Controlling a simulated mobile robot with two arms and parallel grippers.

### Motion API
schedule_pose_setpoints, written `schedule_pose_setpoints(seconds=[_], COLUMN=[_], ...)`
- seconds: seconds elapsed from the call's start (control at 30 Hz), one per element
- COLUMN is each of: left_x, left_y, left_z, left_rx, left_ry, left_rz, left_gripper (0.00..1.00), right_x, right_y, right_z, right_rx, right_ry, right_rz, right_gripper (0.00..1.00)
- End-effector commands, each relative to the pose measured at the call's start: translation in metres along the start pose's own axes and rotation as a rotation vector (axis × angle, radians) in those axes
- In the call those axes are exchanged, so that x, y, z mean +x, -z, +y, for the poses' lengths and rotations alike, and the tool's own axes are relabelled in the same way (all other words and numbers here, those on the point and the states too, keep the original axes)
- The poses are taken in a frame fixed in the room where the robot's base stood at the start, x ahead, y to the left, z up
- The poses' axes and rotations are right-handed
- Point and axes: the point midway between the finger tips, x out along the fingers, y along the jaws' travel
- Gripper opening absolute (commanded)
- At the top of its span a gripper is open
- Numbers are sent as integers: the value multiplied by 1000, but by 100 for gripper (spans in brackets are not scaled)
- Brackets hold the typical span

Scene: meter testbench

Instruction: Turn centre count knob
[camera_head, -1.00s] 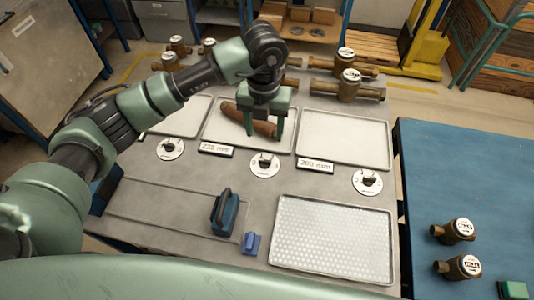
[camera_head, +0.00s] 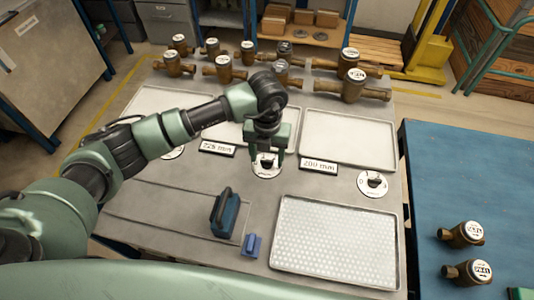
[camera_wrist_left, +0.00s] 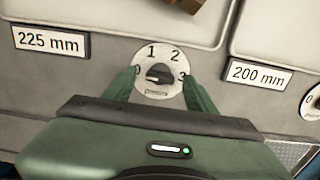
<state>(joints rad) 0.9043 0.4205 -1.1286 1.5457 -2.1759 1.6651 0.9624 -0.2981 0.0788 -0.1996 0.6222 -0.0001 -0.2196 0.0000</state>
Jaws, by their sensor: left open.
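The centre count knob is a dark pointer knob (camera_wrist_left: 158,75) on a round white dial (camera_wrist_left: 152,54) marked 0, 1, 2 and 3. In the wrist view the pointer lies roughly sideways; which number it points at is hard to tell. In the head view the centre dial (camera_head: 266,172) is partly hidden by my left gripper. My left gripper (camera_wrist_left: 160,82) is open, its green fingers on either side of the knob and apart from it; it also shows over the dial in the head view (camera_head: 268,160). My right gripper is not in view.
Labels reading 225 mm (camera_head: 217,149) and 200 mm (camera_head: 319,166) flank the dial. The right dial (camera_head: 372,183) is uncovered. Metal trays (camera_head: 347,142) and several brass meters (camera_head: 352,86) stand behind. A blue handled block (camera_head: 225,212) and perforated tray (camera_head: 336,245) are in front.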

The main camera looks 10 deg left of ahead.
Motion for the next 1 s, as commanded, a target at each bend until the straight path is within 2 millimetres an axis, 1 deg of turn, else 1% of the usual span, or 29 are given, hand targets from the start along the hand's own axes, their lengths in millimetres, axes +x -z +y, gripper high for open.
schedule_pose_setpoints(seconds=[0.1, 0.3, 0.33, 0.37, 0.4, 0.47, 0.5, 0.53, 0.77, 0.87, 1.0], left_x=[5, 6, 6, 6, 5, 5, 5, 5, 6, 7, 9], left_y=[0, 0, 0, 0, 0, 0, 0, 0, 0, 0, -1], left_z=[0, 0, 0, 0, 0, 0, 0, 0, 0, 0, 0], left_rx=[0, 1, 1, 1, 1, 1, 1, 1, 13, 40, 107], left_ry=[0, -1, -1, -1, -1, -1, -1, -1, -1, -1, -1], left_rz=[0, -1, -1, -1, -1, -1, -1, -1, -1, -2, -3], left_gripper=[56, 56, 54, 45, 34, 17, 6, 0, 0, 0, 0], right_x=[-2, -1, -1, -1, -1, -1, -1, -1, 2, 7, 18], right_y=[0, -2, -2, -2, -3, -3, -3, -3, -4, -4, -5], right_z=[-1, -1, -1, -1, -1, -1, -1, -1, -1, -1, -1], right_rx=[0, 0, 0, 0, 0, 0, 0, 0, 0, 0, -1], right_ry=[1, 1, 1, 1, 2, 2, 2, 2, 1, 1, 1], right_rz=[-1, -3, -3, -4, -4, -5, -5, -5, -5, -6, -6], right_gripper=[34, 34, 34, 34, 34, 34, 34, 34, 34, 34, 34])
